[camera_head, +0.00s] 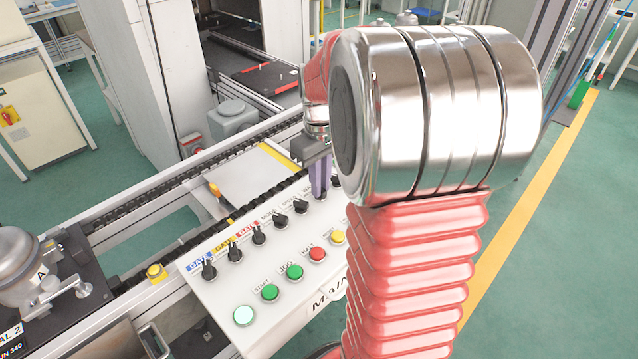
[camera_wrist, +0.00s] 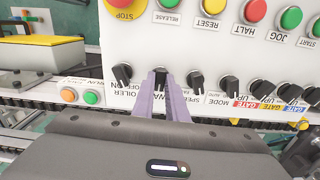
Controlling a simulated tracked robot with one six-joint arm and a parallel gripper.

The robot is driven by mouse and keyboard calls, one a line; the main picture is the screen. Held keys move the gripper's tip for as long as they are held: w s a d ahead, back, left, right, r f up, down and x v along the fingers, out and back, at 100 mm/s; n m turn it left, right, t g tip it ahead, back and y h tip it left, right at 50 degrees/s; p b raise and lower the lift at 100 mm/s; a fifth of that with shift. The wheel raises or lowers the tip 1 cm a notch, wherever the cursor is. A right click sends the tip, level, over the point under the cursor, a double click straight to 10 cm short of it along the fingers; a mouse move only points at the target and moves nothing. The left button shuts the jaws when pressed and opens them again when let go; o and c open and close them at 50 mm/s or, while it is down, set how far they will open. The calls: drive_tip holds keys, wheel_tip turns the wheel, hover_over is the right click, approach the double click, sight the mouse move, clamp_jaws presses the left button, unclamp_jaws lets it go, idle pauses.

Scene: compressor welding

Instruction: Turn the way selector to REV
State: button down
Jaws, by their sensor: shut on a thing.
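A white control panel (camera_head: 225,285) carries a row of black rotary selectors. My gripper (camera_head: 320,190) reaches down to this row from the far side. In the wrist view, the two purple fingers of my gripper (camera_wrist: 160,78) are shut on a black selector knob (camera_wrist: 160,90), between the OILER knob (camera_wrist: 122,74) and the SPEED knob (camera_wrist: 195,81). By its place in the row this appears to be the way selector. Its label and pointer direction are hidden by the fingers, so its setting cannot be read.
Further along are the MODE knob (camera_wrist: 229,86) and several GATE knobs. Push buttons sit close beside the row, including a red HALT button (camera_head: 317,254) and a large red STOP button (camera_wrist: 124,7). A conveyor rail (camera_head: 190,170) runs behind the panel.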

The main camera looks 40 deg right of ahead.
drive_tip(key=n, duration=0.4)
drive_tip(key=shift+n, duration=0.4)
drive_tip(key=c, duration=1.8)
unclamp_jaws()
drive_tip(key=shift+o, duration=0.2)
wheel_tip(320, 180, up, 14)
drive_tip(key=shift+f, duration=0.15)
drive_tip(key=shift+w, duration=0.1)
